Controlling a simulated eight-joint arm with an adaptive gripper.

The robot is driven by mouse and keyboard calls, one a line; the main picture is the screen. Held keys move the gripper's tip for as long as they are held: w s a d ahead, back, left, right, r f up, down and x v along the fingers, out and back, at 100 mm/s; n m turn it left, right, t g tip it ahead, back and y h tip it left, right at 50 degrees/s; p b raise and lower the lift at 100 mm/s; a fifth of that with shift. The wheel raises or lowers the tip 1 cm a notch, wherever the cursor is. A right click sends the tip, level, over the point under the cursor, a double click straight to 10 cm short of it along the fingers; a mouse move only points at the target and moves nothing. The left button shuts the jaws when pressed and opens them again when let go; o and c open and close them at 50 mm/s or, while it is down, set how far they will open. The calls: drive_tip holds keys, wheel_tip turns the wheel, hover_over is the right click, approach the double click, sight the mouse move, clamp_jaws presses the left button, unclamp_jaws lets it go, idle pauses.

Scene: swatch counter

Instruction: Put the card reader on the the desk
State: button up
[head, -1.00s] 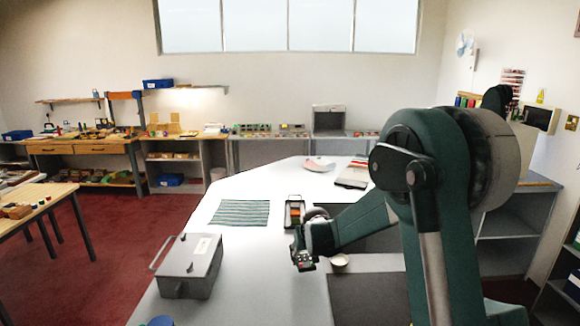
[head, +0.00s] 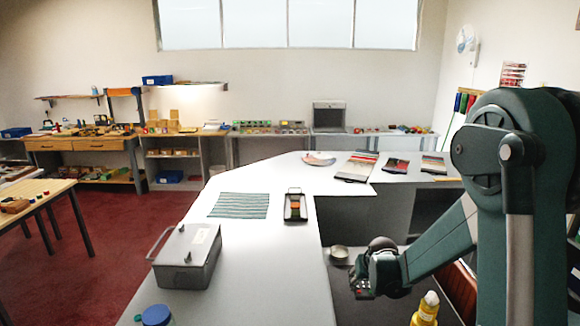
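My gripper (head: 366,272) is at the lower right centre of the head view. It is shut on the card reader (head: 362,291), a small dark device with red and green spots on its face. The gripper and arm hide part of the reader. They appear above a lower dark-topped surface (head: 345,308), which looks like the desk, to the right of the white counter (head: 260,275). I cannot tell whether the reader touches that surface.
A small round tin (head: 339,254) stands just left of my gripper, and a yellow bottle (head: 426,309) stands in front on the right. The white counter carries a grey box (head: 187,257), a striped cloth (head: 240,205), a swatch tray (head: 295,207) and a blue-lidded jar (head: 156,316).

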drive_tip(key=shift+s+d+f, duration=0.5)
drive_tip(key=shift+s+d, duration=0.25)
drive_tip(key=shift+s, duration=0.1)
drive_tip(key=shift+s+a+f, duration=0.1)
drive_tip(key=shift+s+a, duration=0.15)
drive_tip(key=shift+a, duration=0.8)
drive_tip(key=s+a+f, duration=0.1)
drive_tip(key=s+a, duration=0.1)
drive_tip(key=a, duration=0.3)
drive_tip(key=shift+s+a+n, duration=0.25)
drive_tip(key=shift+s+n, duration=0.05)
drive_tip(key=shift+s, duration=0.05)
drive_tip(key=shift+d+b, duration=0.1)
drive_tip(key=shift+b, duration=0.2)
drive_tip(key=s+d+b, duration=0.1)
drive_tip(key=d+b, duration=0.4)
drive_tip(key=d, duration=0.9)
drive_tip(key=shift+s+d+r, duration=0.2)
drive_tip(key=shift+s+d, duration=0.05)
drive_tip(key=shift+d, duration=0.15)
drive_tip(key=shift+f+b, duration=0.9)
drive_tip(key=shift+f, duration=2.25)
